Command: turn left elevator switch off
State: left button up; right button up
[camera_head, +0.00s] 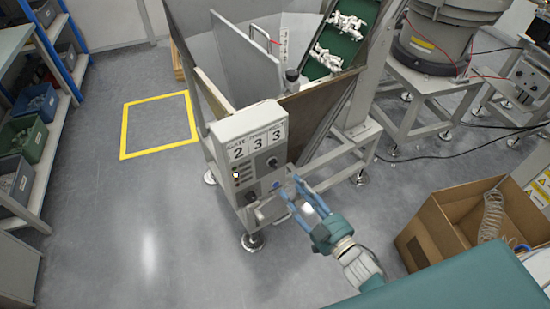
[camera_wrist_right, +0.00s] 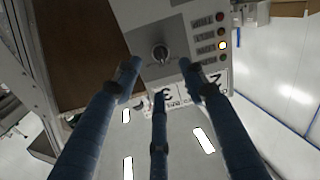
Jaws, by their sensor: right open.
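In the right wrist view the open fingers (camera_wrist_right: 158,76) point toward the switch, one on each side and one below, with no visible contact. My left gripper is not in view.
A column of indicator lights (camera_wrist_right: 222,32) is beside the switch, one lit yellow. A cardboard box (camera_head: 435,230) stands at the right. The green conveyor (camera_head: 335,50) carries white parts. Shelves (camera_head: 40,165) are at the left; floor between is clear.

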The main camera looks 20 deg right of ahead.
aim_at(276, 167)
jog(key=x, duration=0.5)
jog(key=shift+s+a+r+p, duration=0.1)
jog(key=shift+r+p, duration=0.1)
jog(key=shift+p, duration=0.15)
jog(key=x, duration=0.4)
jog(key=shift+f, duration=0.2)
jog(key=shift+w, duration=0.4)
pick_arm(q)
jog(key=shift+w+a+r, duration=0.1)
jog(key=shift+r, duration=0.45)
